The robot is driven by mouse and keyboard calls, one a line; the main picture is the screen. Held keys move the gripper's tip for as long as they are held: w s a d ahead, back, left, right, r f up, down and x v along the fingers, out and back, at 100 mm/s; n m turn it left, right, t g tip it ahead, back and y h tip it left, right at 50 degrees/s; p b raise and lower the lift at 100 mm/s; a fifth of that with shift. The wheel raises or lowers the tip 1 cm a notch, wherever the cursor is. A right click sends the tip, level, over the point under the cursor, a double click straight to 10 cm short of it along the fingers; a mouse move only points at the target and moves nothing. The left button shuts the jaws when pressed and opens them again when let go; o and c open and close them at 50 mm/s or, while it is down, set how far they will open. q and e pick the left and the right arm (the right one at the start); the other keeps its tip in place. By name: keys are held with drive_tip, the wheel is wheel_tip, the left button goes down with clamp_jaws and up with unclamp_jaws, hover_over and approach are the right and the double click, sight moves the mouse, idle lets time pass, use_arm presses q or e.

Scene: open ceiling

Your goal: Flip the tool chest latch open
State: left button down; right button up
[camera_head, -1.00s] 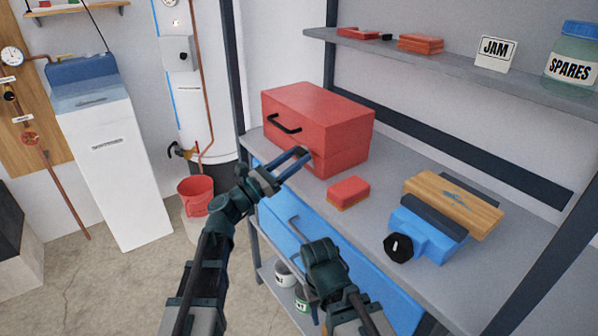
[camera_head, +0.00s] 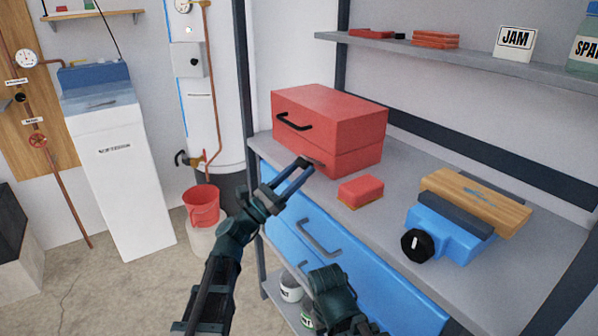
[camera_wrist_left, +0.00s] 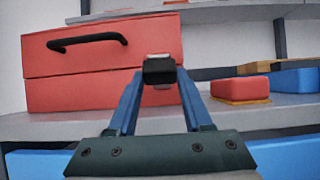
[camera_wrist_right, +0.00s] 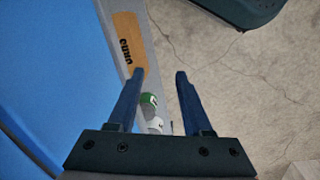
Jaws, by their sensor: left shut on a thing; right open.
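The red tool chest (camera_head: 345,115) stands closed on the grey workbench, with a black handle (camera_head: 294,122) on its front. It also shows in the left wrist view (camera_wrist_left: 60,72). My left gripper (camera_head: 306,167) is at the chest's front, below and right of the handle. In the left wrist view its blue fingers are shut on the latch (camera_wrist_left: 159,69), a small dark block with a pale top. The fingers hide part of the latch and the seam there. My right gripper (camera_wrist_right: 160,72) is open and empty, low beside the blue drawers, pointing down.
A red sponge-like block (camera_head: 360,190) lies right of the chest. A blue vise (camera_head: 445,235) with a wooden board (camera_head: 476,200) is farther right. Blue drawers (camera_head: 355,260) are below the bench top. A shelf (camera_head: 440,55) runs above. Open floor lies left.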

use_arm(q)
drive_tip(key=shift+d+f, duration=0.15)
drive_tip(key=shift+f, duration=0.1)
idle(0.3)
drive_tip(key=shift+c, duration=1.6)
unclamp_jaws()
drive_tip(key=shift+w, duration=0.1)
drive_tip(key=b+v, duration=0.7)
drive_tip(key=v, duration=0.6)
drive_tip(key=shift+s+a+f, duration=0.15)
drive_tip(key=shift+s+a, duration=0.1)
drive_tip(key=shift+a, duration=0.05)
